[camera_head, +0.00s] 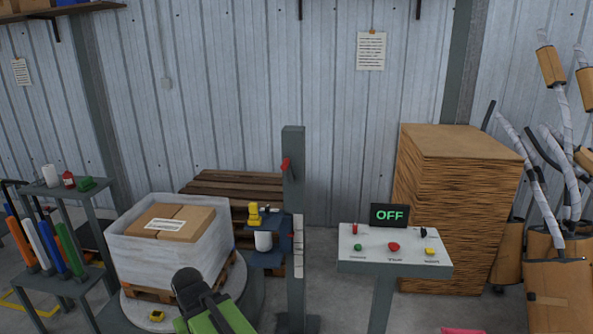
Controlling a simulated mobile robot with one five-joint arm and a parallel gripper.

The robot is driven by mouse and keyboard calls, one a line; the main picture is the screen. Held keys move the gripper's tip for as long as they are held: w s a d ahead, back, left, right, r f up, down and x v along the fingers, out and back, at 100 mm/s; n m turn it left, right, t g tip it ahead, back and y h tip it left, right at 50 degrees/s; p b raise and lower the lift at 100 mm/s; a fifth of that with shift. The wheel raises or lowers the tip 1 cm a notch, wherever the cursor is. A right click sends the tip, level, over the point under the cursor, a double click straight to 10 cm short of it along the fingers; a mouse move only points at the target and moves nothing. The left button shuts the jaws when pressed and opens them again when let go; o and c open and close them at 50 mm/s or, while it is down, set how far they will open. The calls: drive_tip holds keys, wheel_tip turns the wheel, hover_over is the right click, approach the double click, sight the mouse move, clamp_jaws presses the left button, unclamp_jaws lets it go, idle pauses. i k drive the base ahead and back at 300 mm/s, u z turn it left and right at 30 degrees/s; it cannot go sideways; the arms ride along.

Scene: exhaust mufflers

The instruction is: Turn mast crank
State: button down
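A tall grey mast (293,230) stands upright near the middle of the view. A small red part (286,165), which looks like the crank, sits on the mast's left side near the top. My green and black arm rises from the bottom edge, left of the mast. Its dark end (187,285) is in front of the wrapped pallet, apart from and well below the red part. I cannot make out fingers.
A wrapped pallet load (155,255) with cartons sits on a round turntable (240,277) at left. A control stand (395,262) with buttons and an "OFF" display (389,215) is right of the mast. A cardboard stack (458,200) stands behind it. A tool rack (65,187) is far left.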

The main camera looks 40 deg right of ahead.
sight(287, 166)
drive_tip(key=u, duration=0.15)
drive_tip(key=i, duration=0.85)
